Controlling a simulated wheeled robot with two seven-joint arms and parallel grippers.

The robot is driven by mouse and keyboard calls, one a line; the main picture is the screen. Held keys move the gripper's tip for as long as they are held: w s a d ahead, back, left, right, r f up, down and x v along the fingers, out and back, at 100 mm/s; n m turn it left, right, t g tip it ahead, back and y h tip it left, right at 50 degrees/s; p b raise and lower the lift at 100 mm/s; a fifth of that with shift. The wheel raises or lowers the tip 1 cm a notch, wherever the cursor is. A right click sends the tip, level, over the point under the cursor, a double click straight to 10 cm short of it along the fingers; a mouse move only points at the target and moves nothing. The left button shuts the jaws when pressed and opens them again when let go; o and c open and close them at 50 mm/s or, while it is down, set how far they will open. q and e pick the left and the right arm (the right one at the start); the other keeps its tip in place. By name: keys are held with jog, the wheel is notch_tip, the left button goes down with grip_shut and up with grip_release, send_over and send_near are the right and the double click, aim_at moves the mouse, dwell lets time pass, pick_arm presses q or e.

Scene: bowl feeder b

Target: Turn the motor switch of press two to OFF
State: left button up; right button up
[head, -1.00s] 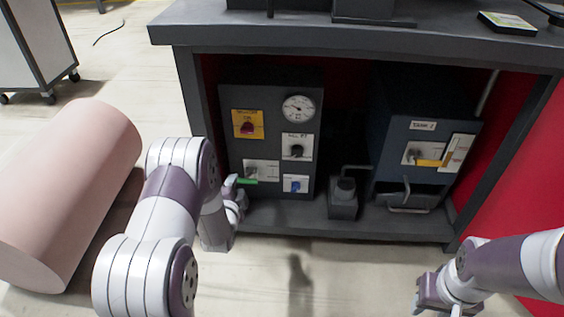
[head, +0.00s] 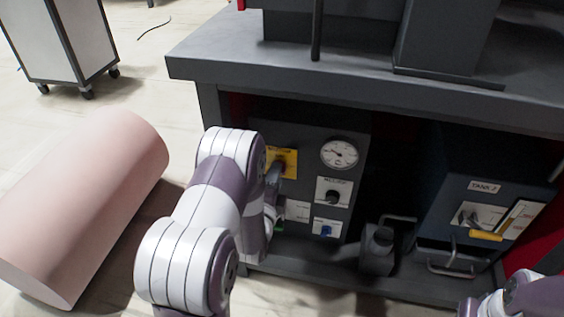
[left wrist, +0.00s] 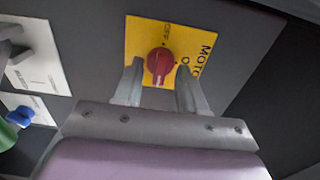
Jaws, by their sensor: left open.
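The motor switch is a red knob (left wrist: 160,64) on a yellow plate (left wrist: 140,35) with black lettering, OFF among it; which mark the knob points at I cannot tell surely. My left gripper (left wrist: 160,78) is open, one finger on each side of the knob, with no clear grip on it. In the head view the yellow plate (head: 291,157) is on the dark control box, and my left gripper (head: 273,172) is in front of it, hiding the knob. My right gripper (head: 478,306) is partly cut off at the bottom right; its fingers do not show clearly.
The box also carries a round gauge (head: 339,153), a black knob (head: 332,197) and a blue knob (head: 326,230). The bench top (head: 400,85) overhangs it. To the right are a small grey pump (head: 377,250) and the tank 2 box (head: 455,185). A pink cylinder (head: 85,205) lies left.

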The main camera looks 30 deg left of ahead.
pick_arm(q)
jog(key=shift+w+a, duration=0.1)
jog(key=shift+w, duration=0.15)
pick_arm(e)
jog(key=shift+w+a, duration=0.1)
jog(key=shift+w, duration=0.3)
pick_arm(q)
grip_shut()
